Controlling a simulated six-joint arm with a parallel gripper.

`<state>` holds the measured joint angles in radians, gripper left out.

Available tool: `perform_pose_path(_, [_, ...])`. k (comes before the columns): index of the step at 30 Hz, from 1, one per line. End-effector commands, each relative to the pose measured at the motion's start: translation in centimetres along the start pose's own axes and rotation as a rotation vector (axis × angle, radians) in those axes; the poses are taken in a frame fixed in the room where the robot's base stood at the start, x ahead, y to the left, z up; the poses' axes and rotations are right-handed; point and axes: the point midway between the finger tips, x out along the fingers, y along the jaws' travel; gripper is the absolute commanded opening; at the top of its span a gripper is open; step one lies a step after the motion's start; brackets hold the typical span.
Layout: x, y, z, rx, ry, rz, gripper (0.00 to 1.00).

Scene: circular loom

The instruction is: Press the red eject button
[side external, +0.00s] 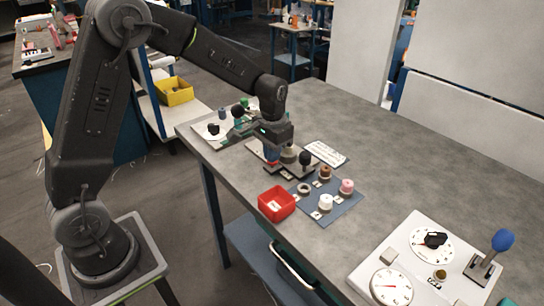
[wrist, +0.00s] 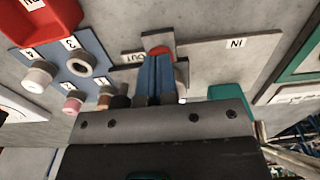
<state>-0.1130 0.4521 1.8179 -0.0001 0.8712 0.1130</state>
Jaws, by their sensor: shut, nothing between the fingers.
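In the wrist view the red eject button (wrist: 160,51) shows as a red patch just beyond my fingertips, beside the OUT label (wrist: 135,57). My gripper (wrist: 156,60) has its two blue fingers together with nothing between them, and they cover part of the red patch. Whether the tips touch it, I cannot tell. In the side view my gripper (side external: 272,158) points down over the loom plate on the table, and the button cannot be made out clearly there.
A blue mat (side external: 338,207) holds brown, white and pink spools and an empty grey ring. A red tray (side external: 277,204) stands left of it. A white panel (side external: 408,254) with dials and a blue-knobbed lever lies at the front right. The table's back right is clear.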

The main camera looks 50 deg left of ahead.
Motion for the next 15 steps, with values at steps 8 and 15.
perform_pose_path(8, [0.99, 0.00, 0.01, 0.000, -0.001, 0.000, 0.00])
perform_pose_path(15, [1.15, 0.00, 0.01, 0.000, 0.000, 0.000, 0.00])
